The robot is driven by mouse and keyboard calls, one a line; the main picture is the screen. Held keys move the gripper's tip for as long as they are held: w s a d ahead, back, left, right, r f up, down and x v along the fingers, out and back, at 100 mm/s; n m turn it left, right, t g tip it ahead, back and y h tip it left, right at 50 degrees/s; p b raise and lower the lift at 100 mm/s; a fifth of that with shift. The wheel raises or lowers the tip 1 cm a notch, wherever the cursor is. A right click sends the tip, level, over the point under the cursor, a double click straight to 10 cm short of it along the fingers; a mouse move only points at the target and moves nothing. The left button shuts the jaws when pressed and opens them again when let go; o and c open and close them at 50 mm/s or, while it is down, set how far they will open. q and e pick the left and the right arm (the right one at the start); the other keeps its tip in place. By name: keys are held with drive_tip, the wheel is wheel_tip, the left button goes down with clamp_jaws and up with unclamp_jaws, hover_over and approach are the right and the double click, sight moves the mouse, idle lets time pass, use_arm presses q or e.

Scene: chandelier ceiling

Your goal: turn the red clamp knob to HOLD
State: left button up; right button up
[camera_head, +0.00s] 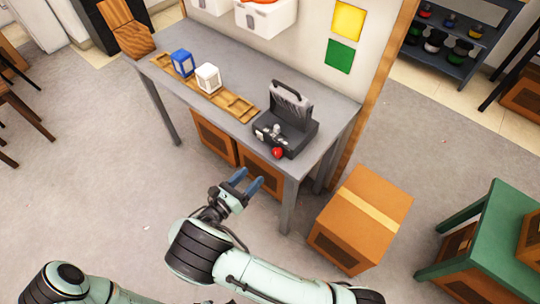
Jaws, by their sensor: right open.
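The red clamp knob (278,153) is on the front of a dark grey clamp device (286,126) with a raised black handle. The device stands near the right end of the grey table (325,97). The knob's markings are too small to read. My right gripper (247,181) is open and empty, its two blue-grey fingers apart, in front of the table and below and left of the knob in the picture. It does not touch the knob. My left arm shows at the bottom left, but its gripper is not in view.
A wooden rack (235,101) on the table holds a blue block (182,63) and a white block (208,78). Wooden crates stand under the table. A cardboard box (361,215) stands on the floor at the right, near a green table (500,235).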

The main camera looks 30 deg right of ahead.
sight(275, 153)
drive_tip(key=x, duration=1.1)
drive_tip(key=shift+d+p, duration=0.3)
drive_tip(key=c, duration=1)
